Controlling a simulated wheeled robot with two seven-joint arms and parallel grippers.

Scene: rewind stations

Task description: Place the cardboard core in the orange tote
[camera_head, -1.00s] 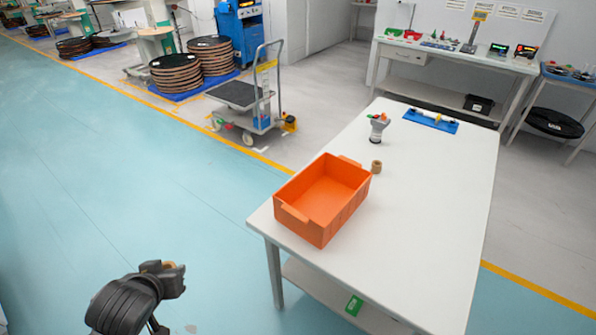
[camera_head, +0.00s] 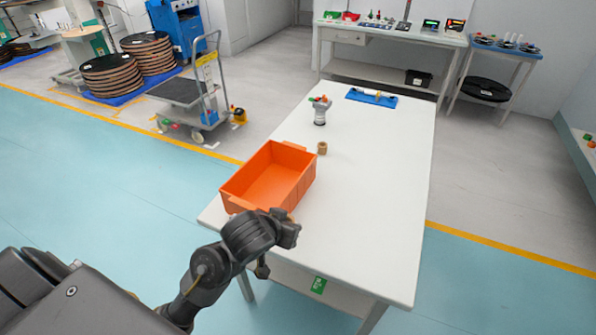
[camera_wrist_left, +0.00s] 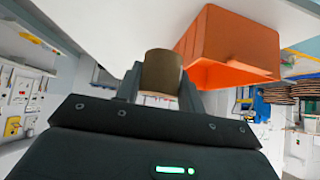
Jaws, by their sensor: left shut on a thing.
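The orange tote (camera_head: 303,183) stands open and upright on the white table, and its visible floor looks empty. My left gripper (camera_head: 288,230) is in front of the tote's near right corner. In the left wrist view it is shut on a brown cardboard core (camera_wrist_left: 161,73), held between the two fingers. In the head view the held core is mostly hidden by the gripper. A second brown core (camera_head: 322,148) stands on the table just right of the tote. My right gripper is not in view.
The white table (camera_head: 375,190) is clear on its right side. A grey device with coloured parts (camera_head: 320,112) and a blue tray (camera_head: 371,97) stand toward its far end. A cart (camera_head: 185,95) is on the floor behind left. A long bench (camera_head: 390,38) is at the back.

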